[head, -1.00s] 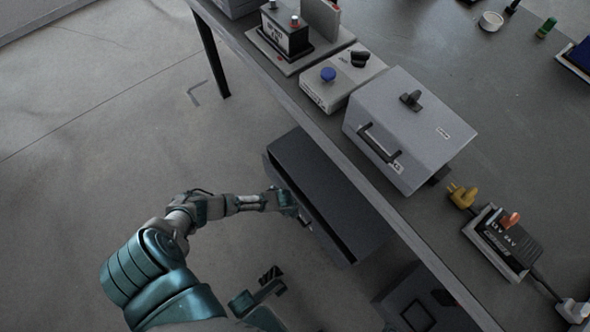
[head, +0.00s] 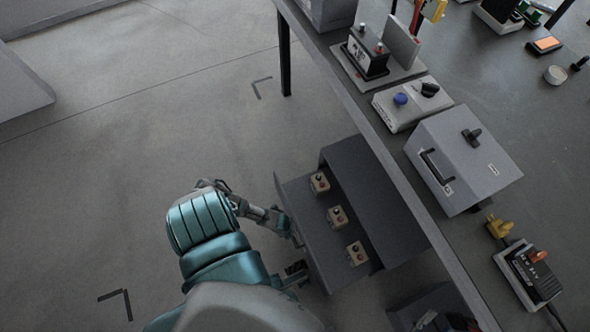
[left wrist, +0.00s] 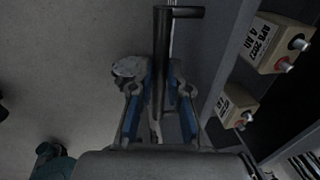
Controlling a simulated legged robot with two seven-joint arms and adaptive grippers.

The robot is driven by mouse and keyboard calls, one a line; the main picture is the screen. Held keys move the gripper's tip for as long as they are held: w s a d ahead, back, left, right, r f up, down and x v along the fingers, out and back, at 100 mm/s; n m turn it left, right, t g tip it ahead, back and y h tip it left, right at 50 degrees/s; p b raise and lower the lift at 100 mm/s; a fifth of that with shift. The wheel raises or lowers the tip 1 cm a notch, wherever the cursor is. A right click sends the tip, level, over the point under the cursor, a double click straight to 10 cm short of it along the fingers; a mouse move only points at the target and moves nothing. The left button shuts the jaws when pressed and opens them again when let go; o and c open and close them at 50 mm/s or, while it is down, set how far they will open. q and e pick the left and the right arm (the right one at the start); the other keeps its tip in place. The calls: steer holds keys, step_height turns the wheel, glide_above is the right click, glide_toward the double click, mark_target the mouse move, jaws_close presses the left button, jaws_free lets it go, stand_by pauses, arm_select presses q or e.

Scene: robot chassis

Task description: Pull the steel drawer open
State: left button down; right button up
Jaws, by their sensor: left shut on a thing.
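The steel drawer (head: 318,252) stands pulled out from the dark cabinet (head: 378,205) under the workbench. Several small beige boxes sit in a row inside it; three show in the head view. My left gripper (left wrist: 160,85) has its blue-edged fingers closed around the dark bar handle (left wrist: 182,12) on the drawer front. In the head view my left gripper (head: 296,238) is small and partly hidden at the drawer's front. My right gripper (head: 295,270) is near the lower end of the drawer front; its finger opening is too small to tell.
The workbench edge runs diagonally above the cabinet. On it are a grey case (head: 463,160), a box with a blue knob (head: 412,104), a battery (head: 366,52) and a charger (head: 530,275). The floor left of the drawer is clear.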

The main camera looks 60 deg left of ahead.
arm_select(q)
steer(key=shift+s+d, duration=0.55)
steer(key=shift+s, duration=0.1)
steer(key=c, duration=1.1)
jaws_free()
steer(key=shift+a+r, duration=0.1)
steer(key=shift+c, duration=0.2)
steer(key=shift+a, duration=0.1)
steer(key=shift+a+r, duration=0.1)
step_height(320, 180, up, 12)
steer(key=s, duration=0.2)
steer(key=shift+s+f, duration=0.2)
steer(key=shift+f, duration=0.05)
